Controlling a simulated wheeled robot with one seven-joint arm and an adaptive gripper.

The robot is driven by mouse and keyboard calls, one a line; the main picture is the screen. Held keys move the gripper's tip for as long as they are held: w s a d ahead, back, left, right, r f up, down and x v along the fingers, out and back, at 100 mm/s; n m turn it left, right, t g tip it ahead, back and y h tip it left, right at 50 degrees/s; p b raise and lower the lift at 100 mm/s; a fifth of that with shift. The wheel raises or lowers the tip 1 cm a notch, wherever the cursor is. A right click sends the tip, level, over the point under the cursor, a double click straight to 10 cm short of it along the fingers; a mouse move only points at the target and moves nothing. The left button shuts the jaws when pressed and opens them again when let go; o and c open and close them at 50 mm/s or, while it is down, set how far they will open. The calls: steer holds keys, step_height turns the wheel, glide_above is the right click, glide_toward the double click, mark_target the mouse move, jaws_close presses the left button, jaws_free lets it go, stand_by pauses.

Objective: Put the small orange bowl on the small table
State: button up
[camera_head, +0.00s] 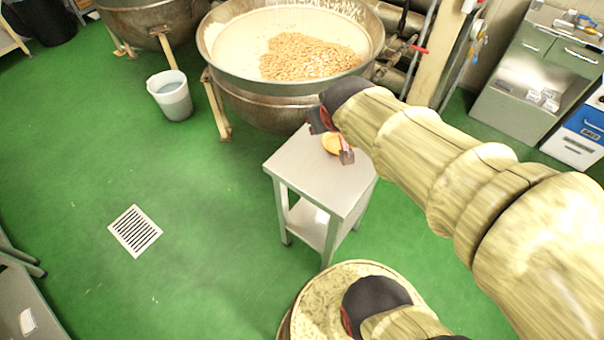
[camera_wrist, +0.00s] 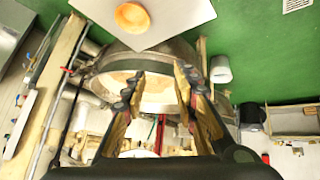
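The small orange bowl (camera_head: 331,144) sits on the light grey top of the small table (camera_head: 300,164), partly hidden by my arm in the head view. In the wrist view the bowl (camera_wrist: 132,17) rests on the table top (camera_wrist: 178,14), at the upper edge of the picture. My gripper (camera_wrist: 159,73) is open, its two fingers spread with nothing between them. The bowl lies apart from the fingertips. In the head view my gripper is close by the bowl and mostly hidden by my arm.
A large kettle (camera_head: 250,92) with nuts stands just behind the table. A white bucket (camera_head: 174,100) is left of it. Grey metal cabinets (camera_head: 515,85) stand at the right. The green floor on the left is clear around a drain grate (camera_head: 135,231).

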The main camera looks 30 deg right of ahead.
steer(key=s+a+r+n+g+y, duration=0.1)
steer(key=s+a+r+n+y, duration=0.1)
steer(key=s+a, duration=1)
steer(key=shift+a+g+y, duration=0.4)
steer(key=shift+a+y, duration=0.1)
steer(key=shift+y, duration=0.1)
steer(key=shift+a+n, duration=0.1)
steer(key=shift+n, duration=0.2)
